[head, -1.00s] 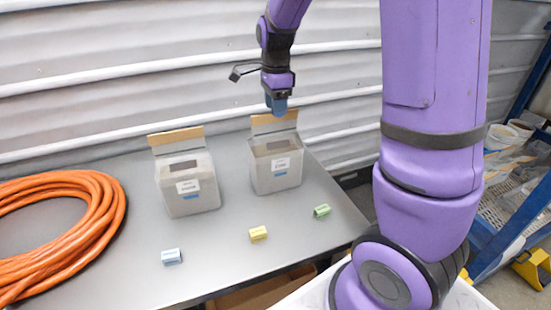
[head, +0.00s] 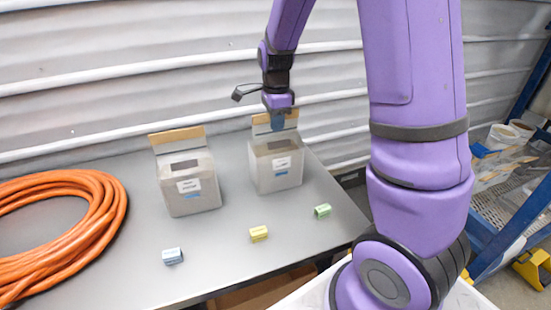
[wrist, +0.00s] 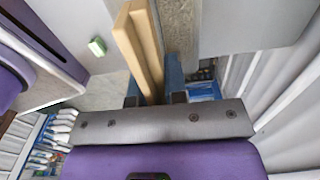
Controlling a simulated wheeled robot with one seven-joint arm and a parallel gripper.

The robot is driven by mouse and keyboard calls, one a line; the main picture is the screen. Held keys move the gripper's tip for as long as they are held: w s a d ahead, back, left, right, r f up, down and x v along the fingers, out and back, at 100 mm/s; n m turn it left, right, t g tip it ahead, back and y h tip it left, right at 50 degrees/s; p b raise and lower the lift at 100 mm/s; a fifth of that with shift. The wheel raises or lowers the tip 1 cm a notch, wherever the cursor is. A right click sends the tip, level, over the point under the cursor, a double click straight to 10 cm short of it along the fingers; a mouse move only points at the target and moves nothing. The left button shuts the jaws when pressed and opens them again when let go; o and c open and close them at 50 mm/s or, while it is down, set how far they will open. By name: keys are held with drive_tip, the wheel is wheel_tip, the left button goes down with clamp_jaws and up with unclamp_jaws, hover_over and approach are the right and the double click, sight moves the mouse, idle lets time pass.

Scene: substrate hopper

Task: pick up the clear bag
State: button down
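Two pale, cloudy bags with white labels stand upright on the grey table, each with a tan strip along its raised top: a left bag (head: 190,205) and a right bag (head: 275,178). I cannot read the labels or tell which one is the clear bag. My gripper (head: 277,122) points down at the right bag's top strip. In the wrist view, the blue fingers of my gripper (wrist: 153,88) stand apart, one on each side of the tan strip (wrist: 140,50). I cannot see a firm grip on it.
A blue block (head: 172,256), a yellow block (head: 259,233) and a green block (head: 322,211) lie in front of the bags. A coiled orange hose (head: 105,225) fills the table's left side. A corrugated wall (head: 120,80) rises close behind the bags.

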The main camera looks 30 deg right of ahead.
drive_tip(key=shift+r, duration=0.1)
idle(0.3)
drive_tip(key=shift+r, duration=1.75)
drive_tip(key=s+a+r, duration=0.1)
drive_tip(key=s+a, duration=0.7)
drive_tip(key=s, duration=0.5)
drive_tip(key=shift+s+a+r, duration=0.15)
drive_tip(key=shift+a+r, duration=0.05)
drive_tip(key=shift+a, duration=0.15)
idle(0.4)
